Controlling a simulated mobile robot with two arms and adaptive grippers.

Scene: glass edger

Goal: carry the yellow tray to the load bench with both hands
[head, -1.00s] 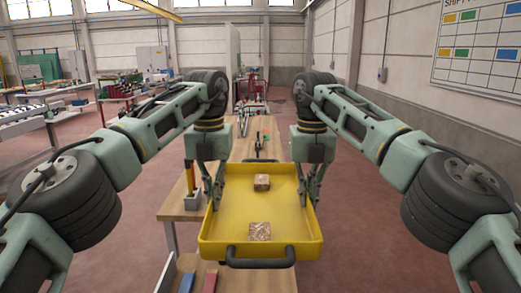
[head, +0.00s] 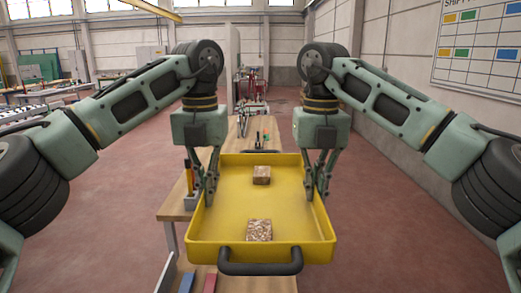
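The yellow tray (head: 215,238) is in the lower middle of the head view, roughly level, with a black handle (head: 261,268) on its near side. Two speckled brown blocks lie in it, one near the far side (head: 261,175) and one near the front (head: 259,230). My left gripper (head: 209,190) is shut on the tray's left wall. My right gripper (head: 321,187) is shut on its right wall. The tray hangs between them, above a wooden bench top (head: 177,205) that it partly hides. The fingertips inside the tray are small in view.
A blue item (head: 187,282) and a red item (head: 210,282) lie below the tray's front. Reddish floor is open on both sides.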

